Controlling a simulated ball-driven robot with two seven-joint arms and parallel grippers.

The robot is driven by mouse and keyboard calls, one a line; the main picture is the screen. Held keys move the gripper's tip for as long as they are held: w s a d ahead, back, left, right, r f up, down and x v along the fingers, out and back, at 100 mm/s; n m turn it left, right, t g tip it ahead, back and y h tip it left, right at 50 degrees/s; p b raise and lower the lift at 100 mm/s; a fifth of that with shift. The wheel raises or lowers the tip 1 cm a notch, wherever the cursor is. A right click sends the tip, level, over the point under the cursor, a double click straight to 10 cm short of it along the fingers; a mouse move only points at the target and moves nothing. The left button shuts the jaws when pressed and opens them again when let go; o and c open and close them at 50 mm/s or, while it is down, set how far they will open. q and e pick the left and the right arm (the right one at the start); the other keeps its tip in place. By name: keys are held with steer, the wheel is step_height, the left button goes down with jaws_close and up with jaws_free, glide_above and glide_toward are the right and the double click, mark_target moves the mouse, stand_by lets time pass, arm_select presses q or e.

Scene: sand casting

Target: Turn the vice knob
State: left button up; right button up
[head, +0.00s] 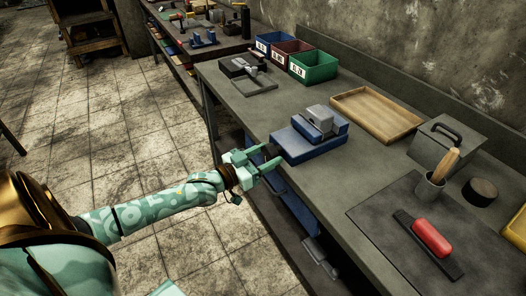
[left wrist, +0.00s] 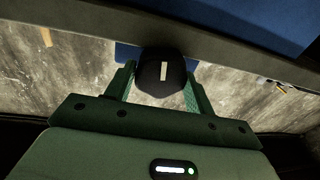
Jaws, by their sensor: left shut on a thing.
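The blue vice (head: 309,137) with grey jaws sits on the workbench near its front edge. My left gripper (head: 273,168) is at the front edge of the bench, just in front of the vice. In the left wrist view, the vice knob (left wrist: 163,74) is dark and round with a pale stripe that stands upright in the picture. The left gripper's fingers (left wrist: 161,88) are shut on the knob, one on each side of it. In the head view the knob is mostly hidden by the gripper. My right gripper is in neither view.
The grey workbench (head: 232,84) holds blue, red and green bins (head: 313,66) at the back and a wooden tray (head: 375,113). Nearer are a grey box (head: 441,147), a cup with a brush (head: 430,189) and a red-handled tool (head: 431,238). Tiled floor is clear left of the bench.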

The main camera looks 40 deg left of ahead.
arm_select(q)
steer(key=shift+r+m, duration=0.15)
steer(key=shift+m, duration=0.35)
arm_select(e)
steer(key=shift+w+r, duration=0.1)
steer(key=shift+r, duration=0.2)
arm_select(q)
steer(key=o, duration=0.9)
steer(key=shift+o, duration=0.2)
steer(key=p+v, duration=0.4)
steer(key=v, duration=1.2)
steer(key=shift+s+f, duration=0.15)
steer(key=shift+f, duration=0.1)
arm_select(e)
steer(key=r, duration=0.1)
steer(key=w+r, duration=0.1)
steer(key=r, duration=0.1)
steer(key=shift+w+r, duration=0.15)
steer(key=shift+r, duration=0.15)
